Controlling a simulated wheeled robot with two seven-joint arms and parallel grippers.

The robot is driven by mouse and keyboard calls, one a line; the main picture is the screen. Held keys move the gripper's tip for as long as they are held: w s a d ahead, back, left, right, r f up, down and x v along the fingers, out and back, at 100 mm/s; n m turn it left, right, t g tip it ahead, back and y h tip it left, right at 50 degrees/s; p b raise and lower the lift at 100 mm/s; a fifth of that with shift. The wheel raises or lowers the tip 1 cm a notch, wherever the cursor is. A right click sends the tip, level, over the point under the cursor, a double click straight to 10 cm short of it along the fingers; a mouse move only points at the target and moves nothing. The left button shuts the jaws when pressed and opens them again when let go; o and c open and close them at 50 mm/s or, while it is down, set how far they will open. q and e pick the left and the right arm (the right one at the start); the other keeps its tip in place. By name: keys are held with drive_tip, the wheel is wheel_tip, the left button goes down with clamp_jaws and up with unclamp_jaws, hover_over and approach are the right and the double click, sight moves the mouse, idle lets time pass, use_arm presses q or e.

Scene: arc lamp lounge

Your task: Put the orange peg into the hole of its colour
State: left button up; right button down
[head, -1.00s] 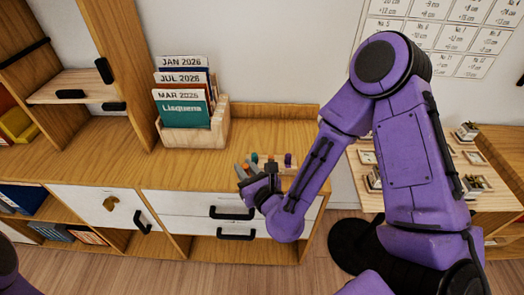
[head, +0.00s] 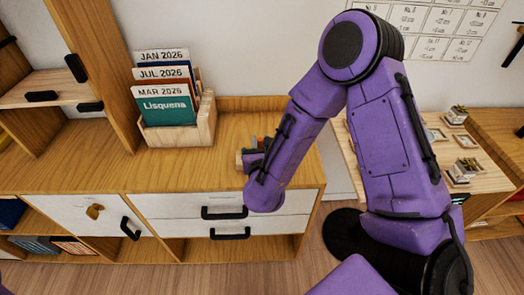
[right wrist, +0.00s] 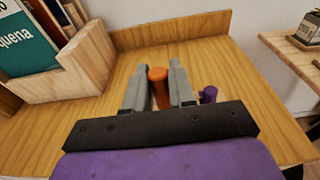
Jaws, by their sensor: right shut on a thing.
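The orange peg (right wrist: 157,76) stands between the two grey fingers of my right gripper (right wrist: 160,88) in the right wrist view, and the gripper is shut on it. The peg's lower end and any hole under it are hidden by the gripper body. A purple peg (right wrist: 208,95) stands just right of the fingers. In the head view my right gripper (head: 250,158) is low over the cabinet top, and my own wrist mostly covers the pegs and their block. My left gripper is out of view.
A wooden holder (head: 185,132) with calendar folders (head: 168,105) stands at the back left. A low wooden ledge (right wrist: 175,28) runs along the back. A side table with small plants (head: 467,165) is at the right.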

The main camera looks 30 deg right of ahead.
drive_tip(key=f, duration=0.1)
drive_tip(key=w+d+f, duration=0.2)
drive_tip(key=shift+d+f, duration=0.1)
drive_tip(key=shift+f, duration=0.1)
wheel_tip(320, 180, down, 3)
drive_tip(key=shift+s+r, duration=0.1)
drive_tip(key=shift+r, duration=0.05)
drive_tip(key=shift+s+a, duration=0.15)
drive_tip(key=shift+a, duration=0.05)
drive_tip(key=c, duration=1.3)
unclamp_jaws()
drive_tip(key=shift+f, duration=0.2)
drive_tip(key=o, duration=0.4)
drive_tip(key=shift+d+f, duration=0.1)
drive_tip(key=shift+c, duration=0.2)
drive_tip(key=shift+w, duration=0.25)
